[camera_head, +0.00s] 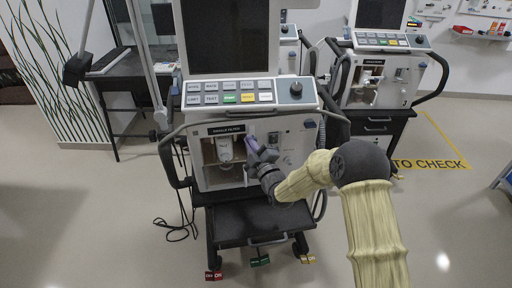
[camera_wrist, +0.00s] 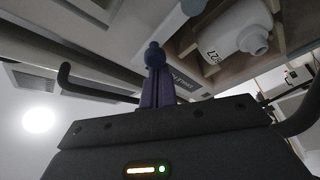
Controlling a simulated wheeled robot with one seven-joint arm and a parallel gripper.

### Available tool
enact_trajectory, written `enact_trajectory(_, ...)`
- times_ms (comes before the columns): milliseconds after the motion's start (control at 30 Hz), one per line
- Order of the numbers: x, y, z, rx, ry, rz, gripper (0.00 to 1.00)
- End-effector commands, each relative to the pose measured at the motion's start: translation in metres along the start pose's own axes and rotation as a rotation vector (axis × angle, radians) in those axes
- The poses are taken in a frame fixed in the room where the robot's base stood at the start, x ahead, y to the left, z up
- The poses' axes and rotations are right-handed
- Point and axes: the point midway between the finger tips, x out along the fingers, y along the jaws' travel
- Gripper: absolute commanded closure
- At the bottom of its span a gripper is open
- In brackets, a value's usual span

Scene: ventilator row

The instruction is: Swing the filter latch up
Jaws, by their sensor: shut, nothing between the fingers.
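The white filter (camera_head: 225,149) sits in an open recess at the front of the near ventilator (camera_head: 300,138). In the wrist view the filter (camera_wrist: 236,30) shows at the upper right, with dark marks on its side. My gripper (camera_head: 251,146) is at the right side of that recess, close to the ventilator's front. Its purple fingers (camera_wrist: 156,86) are shut with nothing between them. A dark blue round knob (camera_wrist: 153,52) shows right at the fingertips; I cannot tell whether it touches them or belongs to the latch. The latch is not clearly made out in the head view.
A control panel (camera_head: 232,94) with a screen stands above the recess. The cart's black shelf (camera_head: 262,222) lies below, with coloured tags at its feet. A curved black handle (camera_wrist: 95,86) shows in the wrist view. A second ventilator (camera_head: 390,75) stands behind at right.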

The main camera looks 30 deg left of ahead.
Motion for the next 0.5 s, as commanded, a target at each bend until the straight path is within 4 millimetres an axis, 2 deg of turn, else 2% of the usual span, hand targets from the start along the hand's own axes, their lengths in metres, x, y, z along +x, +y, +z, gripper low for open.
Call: enact_trajectory(500,0.0016,-0.0016,-0.0050,0.007,0.004,-0.001,1.00)
